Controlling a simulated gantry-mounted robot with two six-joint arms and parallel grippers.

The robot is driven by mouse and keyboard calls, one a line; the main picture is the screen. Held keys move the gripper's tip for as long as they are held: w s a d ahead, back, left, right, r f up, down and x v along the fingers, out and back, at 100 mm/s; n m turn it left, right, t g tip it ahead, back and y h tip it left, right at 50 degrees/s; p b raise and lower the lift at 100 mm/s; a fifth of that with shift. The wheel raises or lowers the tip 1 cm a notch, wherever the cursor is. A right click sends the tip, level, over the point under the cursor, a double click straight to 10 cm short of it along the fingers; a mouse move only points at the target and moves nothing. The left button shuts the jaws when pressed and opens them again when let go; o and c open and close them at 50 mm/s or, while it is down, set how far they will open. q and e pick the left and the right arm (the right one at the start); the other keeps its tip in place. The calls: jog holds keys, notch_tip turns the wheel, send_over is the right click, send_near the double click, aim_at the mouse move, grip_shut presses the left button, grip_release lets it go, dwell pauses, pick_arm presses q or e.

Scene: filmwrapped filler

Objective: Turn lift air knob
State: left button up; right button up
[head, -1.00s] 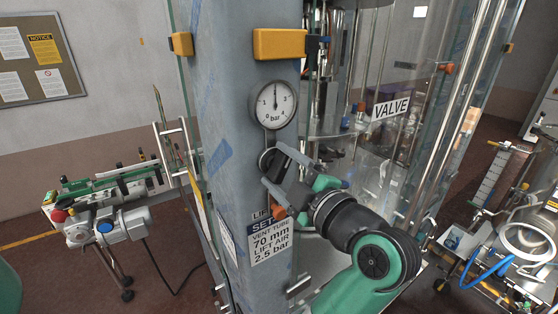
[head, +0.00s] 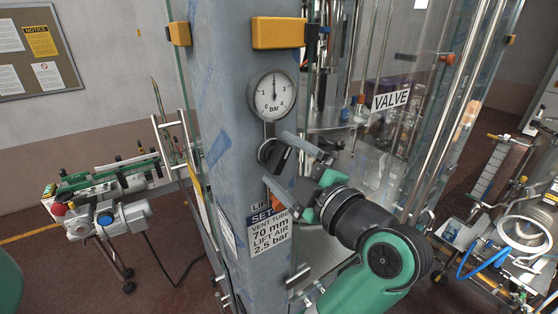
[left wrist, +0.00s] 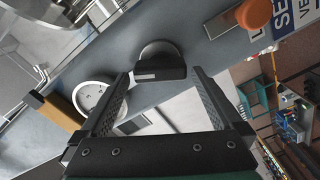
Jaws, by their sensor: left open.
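The black knob (head: 270,152) sits on the grey column (head: 232,120), below a round pressure gauge (head: 273,94) marked in bar. The gauge needle points nearly straight up. My left gripper (head: 284,161) is open in front of the knob, its two fingers apart. In the left wrist view the knob (left wrist: 160,62) lies ahead, between and just beyond the fingertips of my left gripper (left wrist: 161,80). It looks free of both fingers. My right gripper is not seen.
A yellow block (head: 280,32) is above the gauge. Glass panels with a VALVE sign (head: 391,99) stand right of the column. A conveyor machine (head: 105,190) stands at the left.

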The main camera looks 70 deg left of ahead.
pick_arm(q)
jog(key=b+v, duration=0.2)
jog(key=v, duration=0.8)
